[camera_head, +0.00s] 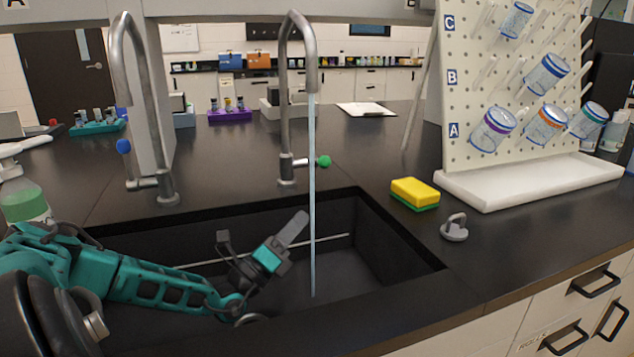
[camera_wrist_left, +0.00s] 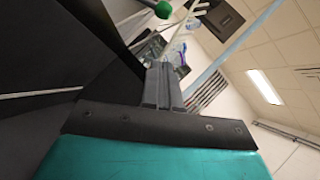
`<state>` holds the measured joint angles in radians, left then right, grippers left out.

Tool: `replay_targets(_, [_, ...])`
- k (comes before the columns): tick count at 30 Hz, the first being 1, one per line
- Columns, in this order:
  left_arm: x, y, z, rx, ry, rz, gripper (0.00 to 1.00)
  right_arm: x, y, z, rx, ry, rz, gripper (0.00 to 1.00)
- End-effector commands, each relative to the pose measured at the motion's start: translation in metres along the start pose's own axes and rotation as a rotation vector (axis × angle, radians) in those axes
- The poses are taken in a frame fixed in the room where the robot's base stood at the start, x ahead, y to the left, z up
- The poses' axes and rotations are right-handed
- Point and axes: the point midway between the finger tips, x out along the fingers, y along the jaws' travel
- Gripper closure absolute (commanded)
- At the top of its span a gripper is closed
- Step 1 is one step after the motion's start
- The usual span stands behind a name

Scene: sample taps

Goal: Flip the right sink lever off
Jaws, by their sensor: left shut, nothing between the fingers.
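The right tap (camera_head: 287,110) stands behind the black sink (camera_head: 375,240), and a stream of water (camera_head: 312,200) falls from its spout into the sink. Its lever ends in a green knob (camera_head: 323,162) on the right side of the tap base, just beyond the stream. The green knob also shows at the top of the left wrist view (camera_wrist_left: 163,9). My left gripper (camera_head: 296,224) is shut and empty over the sink, below and left of the knob and apart from it. Its closed fingers show in the wrist view (camera_wrist_left: 162,85). My right gripper is not in view.
A left tap (camera_head: 135,85) with a blue knob (camera_head: 123,146) stands left. A yellow-green sponge (camera_head: 414,192) and a grey hook-like fitting (camera_head: 454,228) lie right of the sink. A pegboard (camera_head: 470,90) with bottles stands back right. The counter behind the sink is mostly clear.

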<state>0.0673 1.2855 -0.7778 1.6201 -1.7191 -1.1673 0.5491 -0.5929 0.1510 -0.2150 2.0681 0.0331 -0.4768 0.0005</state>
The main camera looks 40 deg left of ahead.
Motion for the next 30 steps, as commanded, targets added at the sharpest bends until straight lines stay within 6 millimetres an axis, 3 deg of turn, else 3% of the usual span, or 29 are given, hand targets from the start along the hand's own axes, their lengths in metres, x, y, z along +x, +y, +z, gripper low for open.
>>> replay_targets(11, [0.074,-0.001,0.001,-0.001,-0.005,-0.002,1.00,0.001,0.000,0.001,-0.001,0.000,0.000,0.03])
replay_targets(12, [0.078,-0.001,0.009,0.004,-0.004,-0.002,1.00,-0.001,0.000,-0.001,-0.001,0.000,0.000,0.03])
replay_targets(19, [0.095,-0.001,0.026,0.002,-0.002,0.001,1.00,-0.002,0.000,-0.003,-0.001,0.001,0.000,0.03])
replay_targets(30, [0.097,0.000,0.029,0.001,0.000,0.002,1.00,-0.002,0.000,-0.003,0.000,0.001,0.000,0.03])
